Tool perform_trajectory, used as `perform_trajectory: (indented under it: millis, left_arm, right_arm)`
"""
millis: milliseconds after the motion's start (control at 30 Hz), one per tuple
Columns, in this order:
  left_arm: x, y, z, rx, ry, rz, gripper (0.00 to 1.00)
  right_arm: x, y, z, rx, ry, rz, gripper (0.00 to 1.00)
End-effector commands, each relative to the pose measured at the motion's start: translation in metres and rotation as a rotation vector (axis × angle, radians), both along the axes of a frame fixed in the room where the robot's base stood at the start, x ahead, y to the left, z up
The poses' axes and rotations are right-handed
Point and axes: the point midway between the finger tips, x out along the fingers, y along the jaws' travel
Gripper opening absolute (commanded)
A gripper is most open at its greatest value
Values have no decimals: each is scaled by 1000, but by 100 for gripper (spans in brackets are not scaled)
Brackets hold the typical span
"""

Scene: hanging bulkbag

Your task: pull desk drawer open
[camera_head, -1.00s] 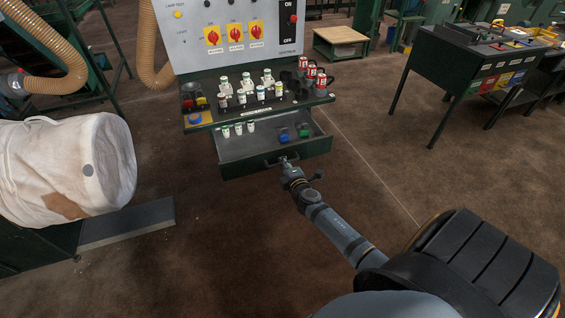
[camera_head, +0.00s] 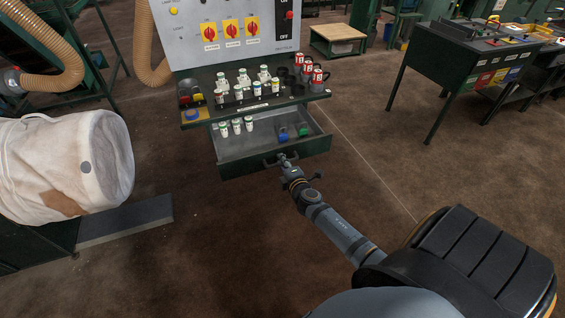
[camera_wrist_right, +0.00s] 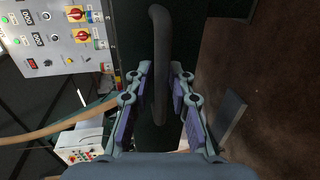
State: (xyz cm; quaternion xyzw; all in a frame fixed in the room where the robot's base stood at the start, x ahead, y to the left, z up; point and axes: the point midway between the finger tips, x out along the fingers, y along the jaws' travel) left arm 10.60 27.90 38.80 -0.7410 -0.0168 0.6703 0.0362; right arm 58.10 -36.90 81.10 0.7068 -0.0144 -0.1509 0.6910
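The desk drawer (camera_head: 243,144) is open below the control desk (camera_head: 262,106), with its dark green front (camera_head: 235,167) pulled out toward me. Its dark bar handle (camera_head: 270,164) is on the front. My right gripper (camera_head: 284,159) is at the handle. My left gripper is not in view.
Bottles and red cans (camera_head: 317,77) stand on the desk top. A white bulk bag (camera_head: 60,165) hangs at the left, above a grey ledge (camera_head: 125,221). A dark green table (camera_head: 450,90) stands at the right. The brown floor in front of the drawer is free.

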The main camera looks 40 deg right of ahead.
Motion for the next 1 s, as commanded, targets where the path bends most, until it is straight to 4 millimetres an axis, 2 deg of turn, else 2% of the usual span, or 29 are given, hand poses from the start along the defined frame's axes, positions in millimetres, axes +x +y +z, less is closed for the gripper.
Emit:
perform_trajectory:
  millis: [167, 267, 500, 700, 1000]
  left_arm:
    - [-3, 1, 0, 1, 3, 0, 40]
    - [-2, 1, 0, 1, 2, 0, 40]
    - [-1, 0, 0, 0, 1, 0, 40]
    - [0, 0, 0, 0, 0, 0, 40]
    - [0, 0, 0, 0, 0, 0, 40]
  right_arm:
    - [-6, 1, 0, 0, 1, 0, 21]
    - [-22, 5, 2, 0, 3, 0, 21]
    - [-78, 19, 14, -1, 3, 2, 21]
    - [-108, 26, 21, 0, 2, 1, 21]
    - [-115, 28, 23, 0, -1, -1, 21]
